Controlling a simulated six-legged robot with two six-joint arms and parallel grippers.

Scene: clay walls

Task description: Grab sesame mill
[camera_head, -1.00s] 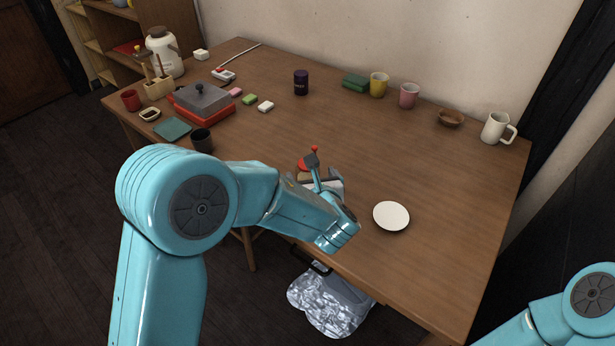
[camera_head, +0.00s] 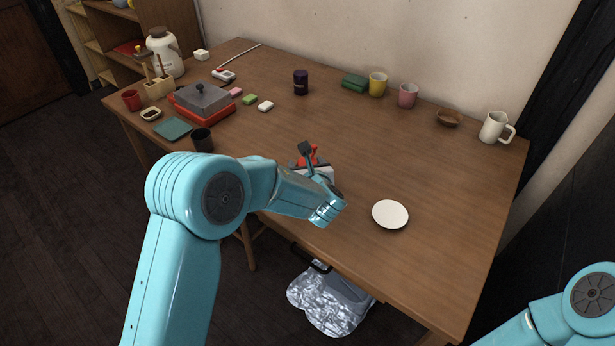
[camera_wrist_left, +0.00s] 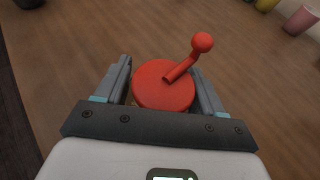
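The sesame mill (camera_wrist_left: 163,86) has a round red top and a red crank handle ending in a ball. In the left wrist view it stands between the two grey fingers of my left gripper (camera_wrist_left: 160,82), one on each side. A narrow gap seems to show beside the left finger; the fingers look open around the mill. In the head view, only red parts of the mill (camera_head: 314,153) show by my left gripper (camera_head: 309,163); its lower body is hidden. My right gripper is out of view.
A white plate (camera_head: 390,214) lies to the right. A dark cup (camera_head: 202,140), green coaster (camera_head: 173,129) and red stove with grey pot (camera_head: 203,97) stand to the left. A dark jar (camera_head: 300,82) and several mugs stand farther back. The table's middle is clear.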

